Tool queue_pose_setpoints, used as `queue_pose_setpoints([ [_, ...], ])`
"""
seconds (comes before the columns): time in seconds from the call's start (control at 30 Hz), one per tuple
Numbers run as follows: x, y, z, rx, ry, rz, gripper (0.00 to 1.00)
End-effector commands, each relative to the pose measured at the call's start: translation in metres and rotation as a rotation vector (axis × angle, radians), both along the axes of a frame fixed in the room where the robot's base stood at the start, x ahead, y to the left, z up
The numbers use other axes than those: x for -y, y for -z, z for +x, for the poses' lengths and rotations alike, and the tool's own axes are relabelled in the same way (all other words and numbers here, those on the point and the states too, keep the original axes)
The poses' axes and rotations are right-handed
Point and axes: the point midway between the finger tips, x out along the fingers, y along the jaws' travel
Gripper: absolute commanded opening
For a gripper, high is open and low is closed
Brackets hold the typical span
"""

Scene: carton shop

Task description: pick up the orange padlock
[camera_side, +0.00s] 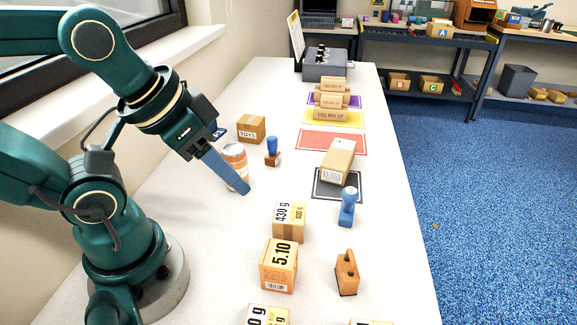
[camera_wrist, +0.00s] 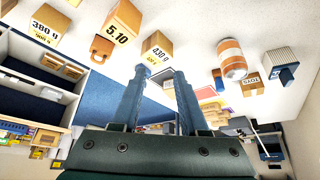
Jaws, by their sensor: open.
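The orange padlock (camera_side: 347,272) stands on the white table in the side view, to the right of the carton marked 5.10 (camera_side: 279,265). It also shows in the wrist view (camera_wrist: 101,48), with its shackle towards the lower part of the picture, beside that carton. My gripper (camera_side: 245,189) is over the table's left part, well apart from the padlock and further back. In the wrist view its two blue fingers (camera_wrist: 158,78) are spread with nothing between them. In the side view one finger mostly hides the other.
A 430 g carton (camera_side: 289,220) and a blue stamp (camera_side: 348,207) stand behind the padlock. An orange-and-white can (camera_side: 235,163), a smaller stamp (camera_side: 272,152) and a TOYS carton (camera_side: 250,129) are near my gripper. A carton (camera_side: 337,159) rests on a black mat (camera_side: 325,190).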

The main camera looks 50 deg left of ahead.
Motion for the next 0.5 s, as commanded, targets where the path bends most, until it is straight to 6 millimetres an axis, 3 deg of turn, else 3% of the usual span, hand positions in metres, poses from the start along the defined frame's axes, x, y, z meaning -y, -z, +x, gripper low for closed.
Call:
queue_pose_setpoints([
  [0.27,0.001,0.001,-0.003,-0.014,-0.022,-0.015,0.44],
  [0.5,0.029,-0.023,0.002,-0.139,-0.161,-0.228,0.44],
])
